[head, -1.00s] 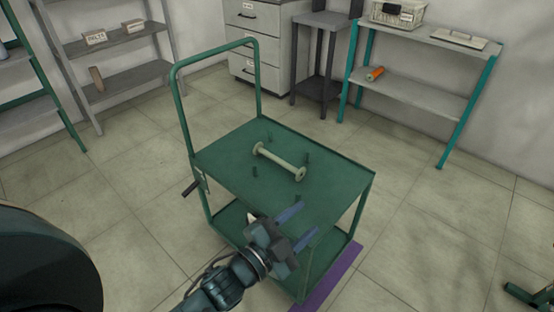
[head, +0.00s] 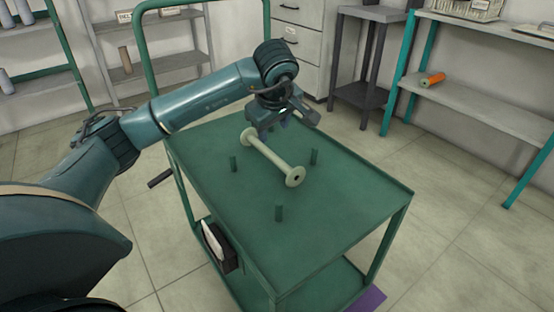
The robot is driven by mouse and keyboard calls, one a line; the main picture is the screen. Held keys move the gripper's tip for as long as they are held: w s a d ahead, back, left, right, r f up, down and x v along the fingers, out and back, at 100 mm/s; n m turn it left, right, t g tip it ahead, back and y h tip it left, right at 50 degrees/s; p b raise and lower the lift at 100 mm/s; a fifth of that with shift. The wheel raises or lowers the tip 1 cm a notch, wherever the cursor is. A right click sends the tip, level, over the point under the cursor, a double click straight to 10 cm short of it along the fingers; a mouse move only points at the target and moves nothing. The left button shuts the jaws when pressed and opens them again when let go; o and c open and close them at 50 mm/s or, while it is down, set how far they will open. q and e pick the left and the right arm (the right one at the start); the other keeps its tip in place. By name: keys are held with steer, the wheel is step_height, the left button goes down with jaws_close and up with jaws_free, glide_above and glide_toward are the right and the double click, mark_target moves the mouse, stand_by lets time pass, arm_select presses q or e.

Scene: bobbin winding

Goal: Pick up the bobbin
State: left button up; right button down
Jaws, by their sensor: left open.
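The bobbin (head: 272,157) is a pale cream spool with a round flange at each end. My left gripper (head: 280,122) is open over the far end of the bobbin, pointing down. My right gripper is not in view.
Short pegs (head: 279,213) stand around the bobbin. The cart's tall handle (head: 139,70) rises at its far left. A shelf with an orange roll (head: 432,80) stands at the right, and grey shelving (head: 150,72) at the back left. The front of the cart top is clear.

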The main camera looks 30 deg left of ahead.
mark_target(271, 153)
arm_select(q)
steer(key=b+x, duration=0.2)
steer(key=x, duration=0.5)
steer(key=shift+a+f, duration=0.1)
steer(key=shift+f, duration=0.05)
steer(key=x, duration=0.1)
steer(key=b+x, duration=0.1)
steer(key=x, duration=0.1)
steer(key=b+x, duration=0.1)
steer(key=x, duration=0.1)
steer(key=shift+s+f, duration=0.1)
steer(key=shift+s, duration=0.25)
steer(key=shift+w+f, duration=0.15)
steer(key=shift+a, duration=0.1)
steer(key=c, duration=0.4)
jaws_close()
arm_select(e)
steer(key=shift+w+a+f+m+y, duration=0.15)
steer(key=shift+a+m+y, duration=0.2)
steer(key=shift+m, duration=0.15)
